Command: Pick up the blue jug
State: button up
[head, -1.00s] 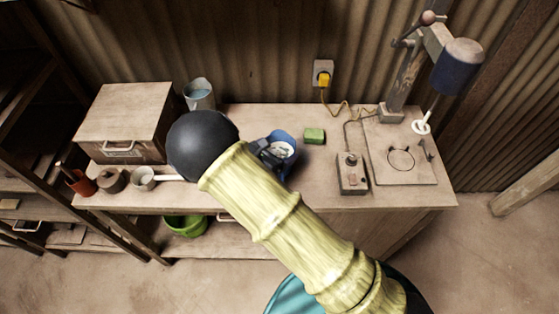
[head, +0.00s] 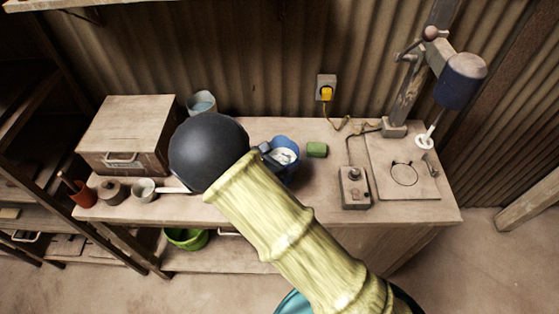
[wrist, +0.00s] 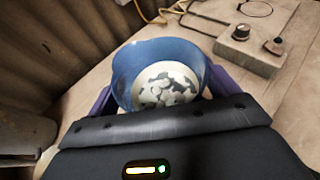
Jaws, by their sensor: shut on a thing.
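The blue jug (wrist: 128,72) fills the middle of the wrist view, open mouth toward the camera, with pale, patchy contents inside. Purple fingers of my gripper (wrist: 163,88) lie on both sides of it, shut on it. In the head view the jug (head: 286,142) shows beside my arm, over the middle of the bench. My arm hides part of it and most of my gripper (head: 275,155). The jug's base is hidden, so its height above the bench is hard to tell.
A green block (head: 317,150) lies just right of the jug. Farther right are a control box (head: 354,188) with a cable and the press (head: 407,95). Left on the bench (head: 335,205) are a wooden box (head: 125,125), a grey-blue cup (head: 201,102) and small pots.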

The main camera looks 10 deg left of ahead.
jog(key=shift+r+b, duration=0.45)
jog(key=shift+r, duration=2.8)
jog(key=shift+r, duration=0.1)
